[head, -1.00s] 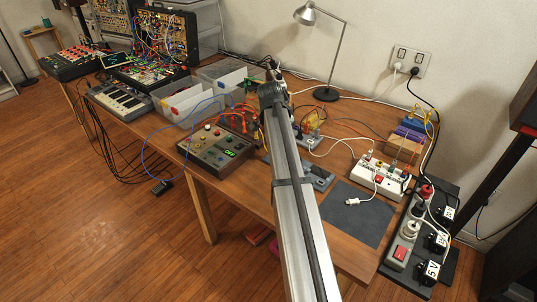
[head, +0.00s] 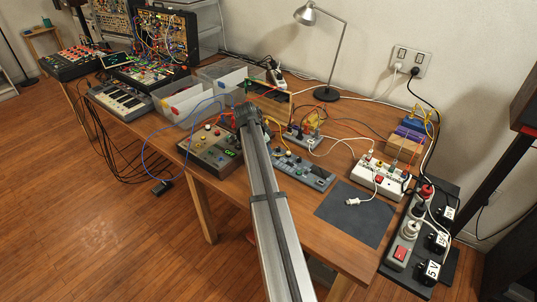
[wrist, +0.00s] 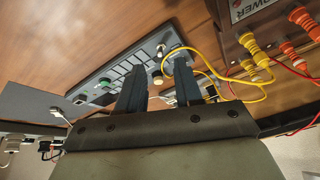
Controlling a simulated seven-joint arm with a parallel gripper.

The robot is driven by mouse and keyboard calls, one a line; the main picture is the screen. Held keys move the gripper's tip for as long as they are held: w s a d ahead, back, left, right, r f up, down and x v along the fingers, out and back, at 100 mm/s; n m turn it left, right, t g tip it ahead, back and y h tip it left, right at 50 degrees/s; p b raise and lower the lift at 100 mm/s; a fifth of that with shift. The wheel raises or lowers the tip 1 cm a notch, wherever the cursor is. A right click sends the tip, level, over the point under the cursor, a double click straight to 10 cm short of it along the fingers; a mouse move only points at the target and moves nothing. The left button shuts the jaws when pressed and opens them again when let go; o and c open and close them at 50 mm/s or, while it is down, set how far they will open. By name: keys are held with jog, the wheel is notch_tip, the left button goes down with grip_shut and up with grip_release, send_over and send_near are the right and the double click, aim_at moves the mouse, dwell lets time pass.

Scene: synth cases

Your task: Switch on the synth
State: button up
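A small grey synth (head: 303,171) lies on the table in the head view, between the brown box and the dark mat. In the wrist view its panel (wrist: 120,66) shows dark keys, a green control and several knobs; I cannot tell which control is its power switch. A yellow cable runs close to its end. My gripper (head: 249,114) is beyond the synth's left end in the head view, beside the brown box. In the wrist view my gripper (wrist: 158,68) has its two dark fingers apart, with nothing held. The fingers hide part of the synth.
A brown box (head: 209,147) with a lit display stands left of the synth. A box marked POWER (wrist: 250,12) has yellow and orange plugs. A dark mat (head: 352,215), a white power strip (head: 378,176) and a grey strip (head: 403,240) are at right. Cables cross the table.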

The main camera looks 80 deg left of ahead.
jog(key=shift+x, duration=2.55)
jog(key=shift+c, duration=0.5)
grip_shut()
